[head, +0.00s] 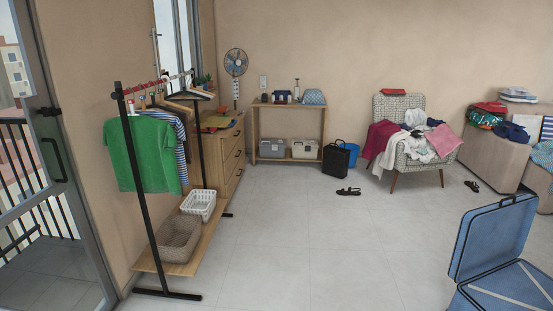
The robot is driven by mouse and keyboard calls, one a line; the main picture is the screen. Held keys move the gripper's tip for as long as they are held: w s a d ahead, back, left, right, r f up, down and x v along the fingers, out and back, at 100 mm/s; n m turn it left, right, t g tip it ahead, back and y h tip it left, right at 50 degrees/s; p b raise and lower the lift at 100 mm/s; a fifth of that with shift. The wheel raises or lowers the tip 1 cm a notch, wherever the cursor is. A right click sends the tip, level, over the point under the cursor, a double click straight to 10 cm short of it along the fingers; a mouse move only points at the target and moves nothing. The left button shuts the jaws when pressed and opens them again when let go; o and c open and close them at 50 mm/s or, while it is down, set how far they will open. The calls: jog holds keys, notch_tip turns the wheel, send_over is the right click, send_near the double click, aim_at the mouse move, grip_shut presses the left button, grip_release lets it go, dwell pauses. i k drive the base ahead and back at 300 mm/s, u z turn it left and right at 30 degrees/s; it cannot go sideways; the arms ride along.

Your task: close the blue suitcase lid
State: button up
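The blue suitcase (457,290) is on the floor at the bottom right of the head view, cut off by the frame edge. Its lid (490,240) stands open, raised nearly upright and leaning back a little. A dark handle shows on the lid's top edge. Pale crossed straps (510,290) show inside the base. The right and front parts of the suitcase are out of frame. My gripper is not in view.
A clothes rack (137,190) with a green shirt stands at left, beside a glass door. A patterned armchair (400,107) heaped with clothes stands at the back. The middle floor is clear.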

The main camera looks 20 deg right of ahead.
aim_at(490, 236)
jog(key=z, duration=0.55)
jog(key=i, duration=0.55)
jog(key=z, duration=0.65)
jog(key=i, duration=0.8)
jog(key=z, duration=0.7)
jog(key=i, duration=1.5)
jog(key=z, duration=0.3)
